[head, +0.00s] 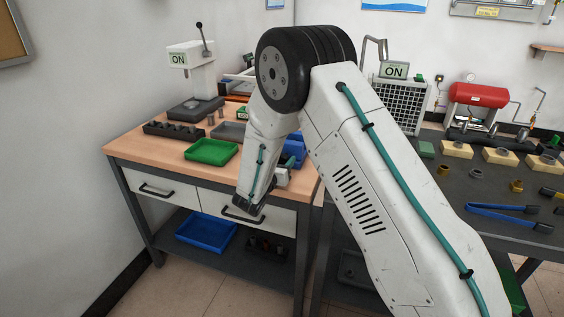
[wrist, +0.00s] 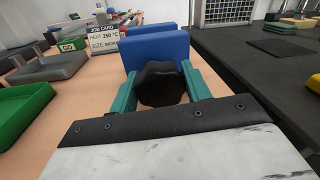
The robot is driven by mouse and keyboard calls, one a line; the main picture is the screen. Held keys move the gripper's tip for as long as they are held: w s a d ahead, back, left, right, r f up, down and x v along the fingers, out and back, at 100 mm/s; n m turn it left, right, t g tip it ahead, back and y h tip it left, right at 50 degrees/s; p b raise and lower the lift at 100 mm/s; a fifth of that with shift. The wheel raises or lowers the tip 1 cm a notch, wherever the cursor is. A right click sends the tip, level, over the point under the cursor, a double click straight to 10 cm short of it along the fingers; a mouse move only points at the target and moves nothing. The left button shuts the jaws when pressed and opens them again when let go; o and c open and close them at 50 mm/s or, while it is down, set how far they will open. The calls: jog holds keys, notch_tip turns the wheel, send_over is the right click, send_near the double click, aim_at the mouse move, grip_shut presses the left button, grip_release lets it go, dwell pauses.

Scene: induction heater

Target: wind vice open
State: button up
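The blue vice (wrist: 150,48) stands on the wooden bench top, straight ahead in the wrist view. Part of it also shows in the head view (head: 296,149), partly behind my arm. A black lobed knob (wrist: 162,84) is on its near side. My gripper (wrist: 160,80) has its two teal fingers on the left and right of this knob. They appear to touch it on both sides, so it looks shut on the knob. The vice's jaw opening is hard to make out behind the knob.
A green tray (head: 211,152) and a job card (wrist: 103,40) are to the left on the bench. A grey tray (wrist: 50,66) lies beyond the green one. A dark table (head: 480,190) with tongs and blocks stands to the right.

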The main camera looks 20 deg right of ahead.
jog(key=c, duration=0.4)
jog(key=shift+n, duration=2.5)
jog(key=o, duration=1)
jog(key=shift+c, duration=0.2)
jog(key=shift+s+a, duration=0.1)
jog(key=shift+a, duration=0.05)
jog(key=v, duration=0.7)
jog(key=shift+s+a, duration=0.15)
jog(key=shift+s, duration=0.1)
jog(key=shift+f, duration=0.1)
